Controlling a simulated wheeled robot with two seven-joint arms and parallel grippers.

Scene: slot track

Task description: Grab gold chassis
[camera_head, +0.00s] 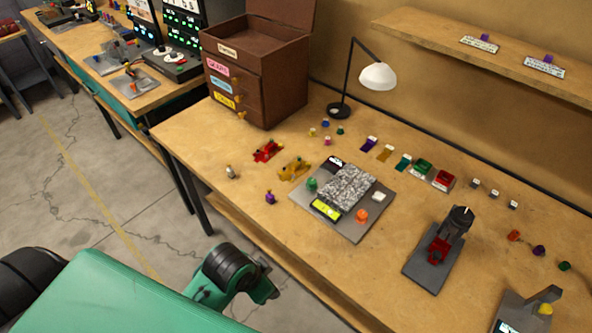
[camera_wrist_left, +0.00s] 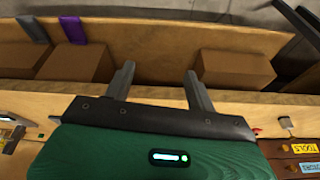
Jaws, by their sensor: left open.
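The gold chassis (camera_head: 293,168) lies on the workbench in the head view, right of a red chassis (camera_head: 268,151) and left of a grey device with a speckled plate. My left arm comes in low at the front of the bench, apart from the chassis; its fingertips are not clear there. In the left wrist view my left gripper (camera_wrist_left: 160,86) is open, with nothing between its fingers. A small gold shape shows at that view's left edge, but I cannot tell what it is. My right gripper is in neither view.
A brown drawer cabinet (camera_head: 254,70) stands behind the chassis, with a desk lamp (camera_head: 377,77) beside it. The grey device (camera_head: 352,228) and small figures (camera_head: 270,198) are close by. A lower shelf with cardboard boxes (camera_wrist_left: 237,70) shows in the wrist view.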

